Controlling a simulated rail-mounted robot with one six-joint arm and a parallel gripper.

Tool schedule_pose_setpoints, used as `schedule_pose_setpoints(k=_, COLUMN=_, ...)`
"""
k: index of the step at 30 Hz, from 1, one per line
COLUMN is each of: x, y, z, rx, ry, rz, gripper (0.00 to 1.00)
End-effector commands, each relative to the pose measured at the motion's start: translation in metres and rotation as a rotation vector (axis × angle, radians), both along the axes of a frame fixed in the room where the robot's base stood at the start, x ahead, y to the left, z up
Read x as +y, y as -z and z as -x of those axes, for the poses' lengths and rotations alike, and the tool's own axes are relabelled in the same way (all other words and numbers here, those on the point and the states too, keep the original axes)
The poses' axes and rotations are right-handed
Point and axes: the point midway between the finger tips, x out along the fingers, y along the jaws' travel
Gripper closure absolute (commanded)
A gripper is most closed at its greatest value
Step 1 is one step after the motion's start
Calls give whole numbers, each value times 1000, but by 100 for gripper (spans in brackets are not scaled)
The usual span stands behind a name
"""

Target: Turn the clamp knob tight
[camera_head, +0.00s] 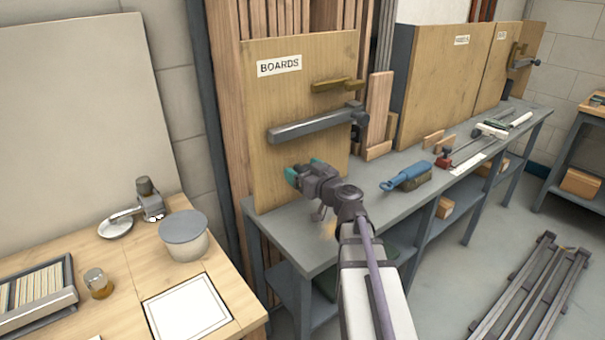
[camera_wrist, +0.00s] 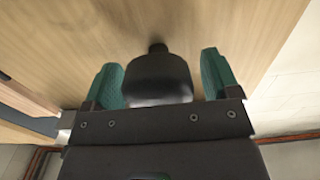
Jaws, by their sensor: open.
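My gripper (camera_head: 304,170) has teal fingertips and is in front of the lower part of the BOARDS panel (camera_head: 265,100), below a grey clamp-like bar (camera_head: 315,123). A dark fitting (camera_head: 359,121) is at the bar's right end. In the wrist view my gripper (camera_wrist: 160,62) is open, with a green finger on each side. A dark, rounded, knob-like piece (camera_wrist: 158,82) with a short stem shows between the fingers, with gaps on both sides. The stem points toward a wooden surface. Whether this piece is the clamp knob, I cannot tell; the gripper hides that spot in the head view.
A brass-coloured handle (camera_head: 337,85) sits above the bar. The grey bench (camera_head: 385,190) runs right, with a blue-handled tool (camera_head: 408,178) and wood blocks on it. A wooden table (camera_head: 110,255) with a lidded pot (camera_head: 185,237) stands at left.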

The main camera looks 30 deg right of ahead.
Motion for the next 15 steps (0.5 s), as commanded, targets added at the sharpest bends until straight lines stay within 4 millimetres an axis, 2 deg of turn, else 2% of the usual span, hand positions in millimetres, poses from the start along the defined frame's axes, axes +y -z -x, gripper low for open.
schedule_pose_setpoints(k=9, x=1, y=0, z=-5, rx=0, ry=0, rz=0, gripper=19)
schedule_pose_setpoints(k=15, x=1, y=0, z=-4, rx=0, ry=0, rz=0, gripper=38)
